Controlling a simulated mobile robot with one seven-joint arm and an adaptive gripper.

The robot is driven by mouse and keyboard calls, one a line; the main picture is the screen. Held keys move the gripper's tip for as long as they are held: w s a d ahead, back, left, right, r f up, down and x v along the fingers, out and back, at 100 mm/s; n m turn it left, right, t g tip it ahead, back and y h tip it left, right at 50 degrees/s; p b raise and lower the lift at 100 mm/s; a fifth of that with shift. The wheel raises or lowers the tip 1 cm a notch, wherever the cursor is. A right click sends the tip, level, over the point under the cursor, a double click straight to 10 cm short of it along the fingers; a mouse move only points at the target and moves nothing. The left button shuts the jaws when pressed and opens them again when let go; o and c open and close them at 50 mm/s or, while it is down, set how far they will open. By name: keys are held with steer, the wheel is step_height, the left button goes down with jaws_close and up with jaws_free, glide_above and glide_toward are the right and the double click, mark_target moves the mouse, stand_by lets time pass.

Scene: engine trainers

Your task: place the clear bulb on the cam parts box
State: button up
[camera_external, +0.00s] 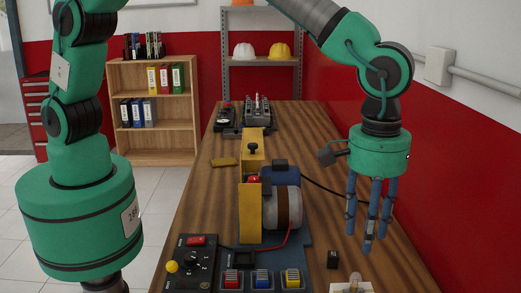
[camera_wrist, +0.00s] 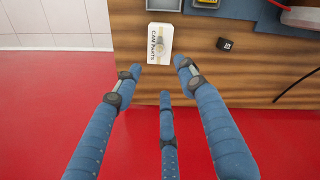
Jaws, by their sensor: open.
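The cam parts box (camera_wrist: 153,58) is a white, labelled box lying near the table edge in the wrist view; its pale top also shows at the bottom edge of the external view (camera_external: 340,288). The clear bulb (camera_external: 355,280) appears to rest on the box, its glass end showing, its lower part cut off by the frame. In the wrist view a see-through shape with a yellowish part on the box looks like the bulb (camera_wrist: 160,43). My gripper (camera_external: 367,238) has three blue fingers, spread and empty, above the table's right side, apart from box and bulb; its fingertips show below the box in the wrist view (camera_wrist: 160,76).
A small black cube (camera_external: 333,259) stands next to the box. The engine trainer (camera_external: 283,210) with its motor and a switch panel (camera_external: 196,262) fill the table's middle and front. A dark cable runs rightward from the motor. A red wall (camera_external: 445,160) borders the table's right side.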

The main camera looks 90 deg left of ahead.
stand_by(0.3)
steer(key=s+a+r+m+t, duration=0.1)
steer(key=s+a+r+m, duration=0.1)
steer(key=s+a+r, duration=0.8)
steer(key=s+a+r+m+t, duration=0.2)
steer(key=s+a+r, duration=0.4)
steer(key=a+r, duration=0.75)
steer(key=s+a+m, duration=0.1)
steer(key=s+a, duration=0.3)
steer(key=s, duration=0.4)
steer(key=s+a+r+m+t, duration=0.1)
steer(key=s+a, duration=0.3)
steer(key=s, duration=0.4)
steer(key=s+a+m+t, duration=0.1)
steer(key=s+a+m, duration=0.2)
steer(key=s, duration=0.5)
steer(key=shift+a+r, duration=0.35)
steer(key=shift+a, duration=0.25)
step_height(320, 180, down, 4)
steer(key=b, duration=0.3)
steer(key=shift+r+b, duration=0.15)
steer(key=shift+b, duration=0.2)
